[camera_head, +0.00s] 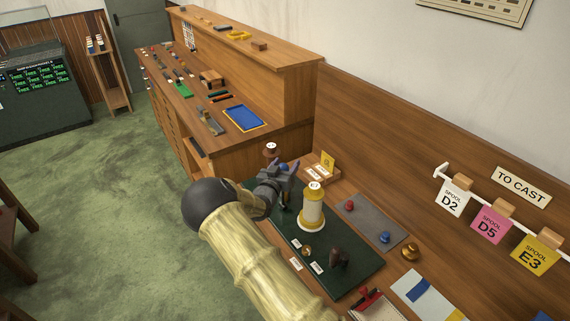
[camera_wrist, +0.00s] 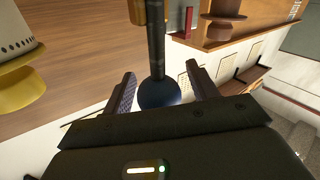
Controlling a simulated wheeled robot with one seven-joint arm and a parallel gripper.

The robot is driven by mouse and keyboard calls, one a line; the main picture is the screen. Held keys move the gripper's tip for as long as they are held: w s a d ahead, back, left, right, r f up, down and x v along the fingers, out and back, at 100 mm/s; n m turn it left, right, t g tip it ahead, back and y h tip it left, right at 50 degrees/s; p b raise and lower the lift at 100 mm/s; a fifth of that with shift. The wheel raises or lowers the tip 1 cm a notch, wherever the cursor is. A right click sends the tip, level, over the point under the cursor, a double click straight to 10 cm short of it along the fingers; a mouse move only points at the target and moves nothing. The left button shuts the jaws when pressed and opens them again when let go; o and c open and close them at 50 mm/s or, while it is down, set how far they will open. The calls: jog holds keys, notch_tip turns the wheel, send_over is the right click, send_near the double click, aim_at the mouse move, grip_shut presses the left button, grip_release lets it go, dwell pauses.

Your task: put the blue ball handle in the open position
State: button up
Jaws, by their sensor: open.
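The blue ball handle (camera_wrist: 160,93) shows in the wrist view as a dark blue ball at the end of a black rod (camera_wrist: 155,35). The ball is between the two fingers of my gripper (camera_wrist: 163,80), with a visible gap at the right finger; contact on the left is hard to tell. My gripper is open. In the head view my gripper (camera_head: 290,169) is over the far left part of the dark green board (camera_head: 325,258), left of the E2-labelled spool (camera_head: 313,212). The ball handle is mostly hidden there by my gripper.
A grey mat (camera_head: 366,219) with a red knob (camera_head: 350,205) and a blue knob (camera_head: 384,237) lies right of the board. A brass piece (camera_head: 410,251) stands beside it. A brown-based spool (camera_head: 271,149) is just behind my gripper. A spool is close at left in the wrist view (camera_wrist: 20,65).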

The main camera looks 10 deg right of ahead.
grip_shut()
jog(key=shift+a, duration=0.15)
